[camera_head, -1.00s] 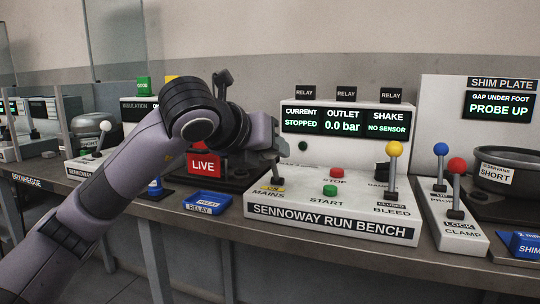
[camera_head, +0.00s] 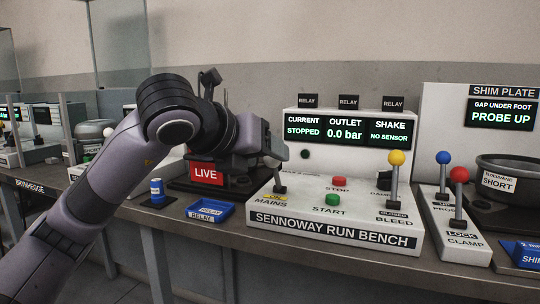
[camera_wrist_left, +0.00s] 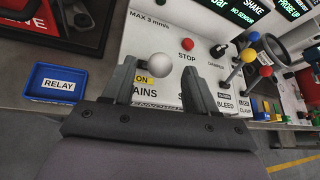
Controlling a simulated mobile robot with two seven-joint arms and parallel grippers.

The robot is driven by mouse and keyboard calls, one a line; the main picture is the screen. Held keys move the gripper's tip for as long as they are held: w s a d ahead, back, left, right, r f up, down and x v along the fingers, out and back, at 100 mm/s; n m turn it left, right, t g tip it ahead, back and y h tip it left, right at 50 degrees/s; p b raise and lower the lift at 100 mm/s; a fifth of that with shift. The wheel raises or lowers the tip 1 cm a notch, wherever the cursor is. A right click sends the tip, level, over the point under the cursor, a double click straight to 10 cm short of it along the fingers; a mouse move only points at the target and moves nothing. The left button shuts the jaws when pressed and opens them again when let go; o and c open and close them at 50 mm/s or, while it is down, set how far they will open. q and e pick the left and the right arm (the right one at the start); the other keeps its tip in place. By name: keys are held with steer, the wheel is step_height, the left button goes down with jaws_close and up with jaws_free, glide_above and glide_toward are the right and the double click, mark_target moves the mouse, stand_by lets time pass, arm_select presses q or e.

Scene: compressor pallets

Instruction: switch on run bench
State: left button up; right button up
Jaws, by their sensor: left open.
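The Sennoway run bench (camera_head: 420,242) is a white console with a dark display reading CURRENT STOPPED, OUTLET 0.0 bar, SHAKE NO SENSOR. Its MAINS lever (camera_head: 280,184) stands at the left front, with a yellow ON label at its base. My left gripper (camera_head: 274,156) is open, just above and left of that lever. In the left wrist view, the lever's white ball (camera_wrist_left: 160,66) appears between the two open fingers; I cannot tell whether they touch it. A green START button (camera_head: 333,200) and red STOP button (camera_head: 339,181) sit right of the lever. My right gripper is not in view.
The yellow-balled BLEED lever (camera_head: 397,158) stands at the console's right. Beyond it are blue-balled (camera_head: 443,158) and red-balled (camera_head: 459,175) levers. A blue RELAY tray (camera_head: 210,212) and a red LIVE sign (camera_head: 207,173) are to the left.

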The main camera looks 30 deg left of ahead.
arm_select(q)
steer(key=v, duration=0.3)
steer(key=shift+s+r, duration=0.15)
steer(key=shift+s, duration=0.15)
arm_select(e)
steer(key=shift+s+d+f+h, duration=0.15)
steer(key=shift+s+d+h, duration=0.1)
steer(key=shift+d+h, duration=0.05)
